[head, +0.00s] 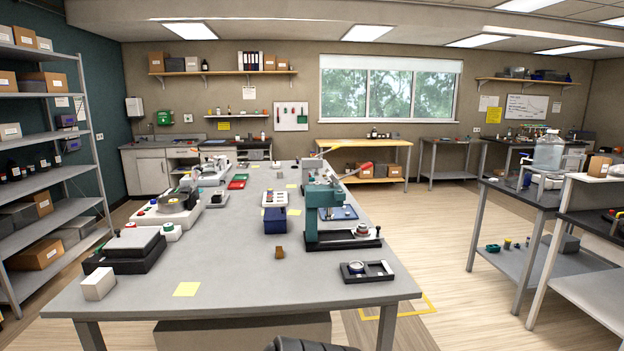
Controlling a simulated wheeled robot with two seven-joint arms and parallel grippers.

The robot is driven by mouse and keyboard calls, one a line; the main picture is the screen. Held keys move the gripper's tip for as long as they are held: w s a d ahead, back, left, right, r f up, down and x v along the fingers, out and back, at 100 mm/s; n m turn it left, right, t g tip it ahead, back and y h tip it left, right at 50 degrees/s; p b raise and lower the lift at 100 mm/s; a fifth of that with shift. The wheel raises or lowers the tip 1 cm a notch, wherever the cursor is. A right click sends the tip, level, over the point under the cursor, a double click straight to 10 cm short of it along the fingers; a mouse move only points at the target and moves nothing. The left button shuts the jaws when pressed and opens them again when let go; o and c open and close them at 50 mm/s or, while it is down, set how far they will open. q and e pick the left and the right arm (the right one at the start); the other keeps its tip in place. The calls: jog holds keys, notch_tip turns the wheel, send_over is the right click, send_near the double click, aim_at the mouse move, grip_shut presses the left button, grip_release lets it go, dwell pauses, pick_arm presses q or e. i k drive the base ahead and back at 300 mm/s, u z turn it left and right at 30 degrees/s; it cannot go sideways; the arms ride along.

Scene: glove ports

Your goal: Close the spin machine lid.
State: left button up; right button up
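A low white machine (150,216) with red buttons on its front stands on the left side of the long grey table. It looks like the spin machine. A grey round part (180,199) sits on top of it, with a darker piece tilted up behind. At this size I cannot tell exactly how the lid stands. Neither of my grippers shows in the head view.
The long grey table (235,285) fills the middle. A black box with a grey top (130,243) and a white block (98,284) lie nearer. A teal press (322,215) stands at the right.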

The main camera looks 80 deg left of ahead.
aim_at(195, 181)
jog(key=u, duration=3.55)
jog(key=i, duration=1)
jog(key=k, duration=0.5)
